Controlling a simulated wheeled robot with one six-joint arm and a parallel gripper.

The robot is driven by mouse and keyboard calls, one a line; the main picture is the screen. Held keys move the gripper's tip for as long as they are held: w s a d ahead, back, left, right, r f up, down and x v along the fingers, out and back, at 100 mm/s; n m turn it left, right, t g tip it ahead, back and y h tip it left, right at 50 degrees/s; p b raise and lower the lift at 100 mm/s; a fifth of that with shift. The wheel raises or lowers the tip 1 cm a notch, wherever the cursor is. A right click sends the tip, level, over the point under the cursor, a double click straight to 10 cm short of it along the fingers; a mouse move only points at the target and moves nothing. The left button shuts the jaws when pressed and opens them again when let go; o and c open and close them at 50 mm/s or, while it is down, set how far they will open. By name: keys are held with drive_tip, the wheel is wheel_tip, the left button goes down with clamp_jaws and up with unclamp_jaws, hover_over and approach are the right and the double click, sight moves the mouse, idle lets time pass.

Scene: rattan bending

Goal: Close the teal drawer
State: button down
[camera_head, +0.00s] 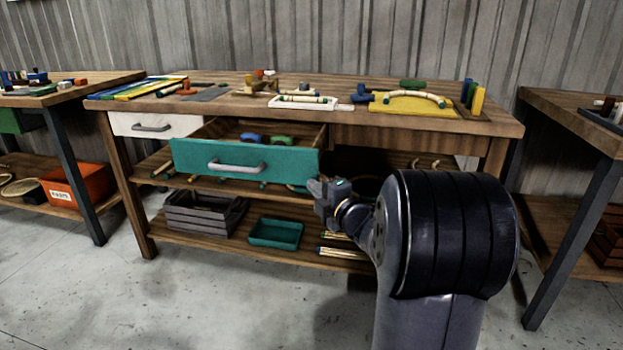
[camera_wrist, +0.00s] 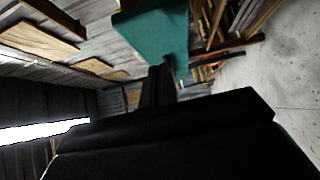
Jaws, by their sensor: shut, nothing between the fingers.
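The teal drawer (camera_head: 240,160) is pulled out from the wooden workbench, with a grey bar handle on its front. A blue and a green item lie inside it. My gripper (camera_head: 318,188) is shut and empty, just right of the drawer front's lower right corner in the head view. In the wrist view the teal drawer (camera_wrist: 155,35) lies just beyond the fingers of my gripper (camera_wrist: 160,75). I cannot tell whether the fingers touch it.
A white drawer (camera_head: 155,125) sits closed at the left of the workbench (camera_head: 340,120). Shelves below hold a dark crate (camera_head: 205,213) and a teal tray (camera_head: 275,234). Side tables stand left and right. The grey floor (camera_head: 190,290) in front is clear.

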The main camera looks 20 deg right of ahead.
sight(304, 169)
drive_tip(key=shift+w+d+b, duration=0.2)
drive_tip(key=shift+w+d, duration=0.1)
drive_tip(key=shift+w, duration=0.8)
drive_tip(key=shift+w+d+b, duration=0.15)
drive_tip(key=shift+w+d, duration=0.15)
drive_tip(key=shift+w, duration=0.8)
drive_tip(key=shift+w+d+b, duration=0.2)
drive_tip(key=shift+w+d, duration=0.1)
drive_tip(key=shift+w, duration=0.8)
